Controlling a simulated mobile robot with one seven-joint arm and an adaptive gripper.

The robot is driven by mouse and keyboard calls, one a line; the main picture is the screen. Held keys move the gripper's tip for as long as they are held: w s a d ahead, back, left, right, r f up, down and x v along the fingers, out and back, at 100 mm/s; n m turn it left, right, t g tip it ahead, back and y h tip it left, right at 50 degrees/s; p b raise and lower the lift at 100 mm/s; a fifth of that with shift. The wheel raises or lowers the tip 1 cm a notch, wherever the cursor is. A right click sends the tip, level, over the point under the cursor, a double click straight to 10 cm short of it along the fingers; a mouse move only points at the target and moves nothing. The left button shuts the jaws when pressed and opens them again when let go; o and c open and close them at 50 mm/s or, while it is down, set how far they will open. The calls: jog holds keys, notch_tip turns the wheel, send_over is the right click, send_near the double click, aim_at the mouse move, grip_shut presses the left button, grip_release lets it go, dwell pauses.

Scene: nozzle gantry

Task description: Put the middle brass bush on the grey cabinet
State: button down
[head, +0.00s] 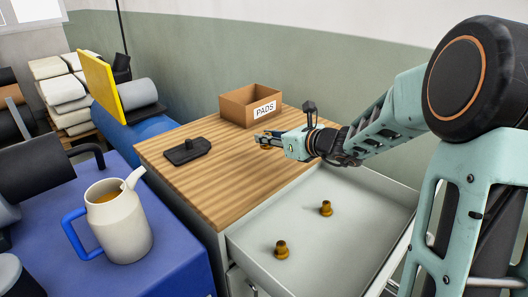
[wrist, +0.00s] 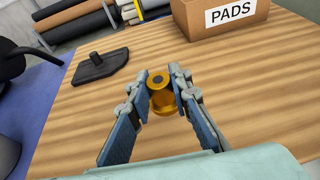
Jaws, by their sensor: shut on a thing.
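One brass bush (wrist: 162,100) is between the fingers of my gripper (wrist: 159,78), which is shut on it over the wooden top. In the head view my gripper (head: 266,139) is above the middle of the top, and the bush is mostly hidden by the fingers. I cannot tell whether the bush touches the wood. The grey cabinet (head: 210,190) has a striped wooden top and an open drawer (head: 355,205). Two more brass bushes stand in the drawer, one nearer the front (head: 282,250) and one farther back (head: 326,209).
A cardboard box marked PADS (head: 250,104) stands at the back of the top. A dark flat object with a knob (head: 187,151) lies at the left. A blue-covered table with a cream jug (head: 120,225) is to the left. The top's front left is clear.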

aim_at(264, 146)
jog(key=shift+w+a+f, duration=0.3)
jog(key=shift+a+f, duration=0.05)
jog(key=shift+f, duration=0.2)
notch_tip(264, 146, down, 3)
jog(key=shift+w+a+r+b, duration=0.1)
jog(key=shift+w+r+b, duration=0.05)
jog(key=shift+b, duration=0.4)
jog(key=shift+f, duration=0.3)
jog(key=shift+f, duration=0.1)
jog(key=shift+f+b, duration=0.15)
jog(key=shift+b, duration=0.15)
jog(key=c, duration=1.8)
grip_release()
jog(key=shift+o, duration=0.2)
jog(key=shift+r+p, duration=0.25)
jog(key=shift+p, duration=0.05)
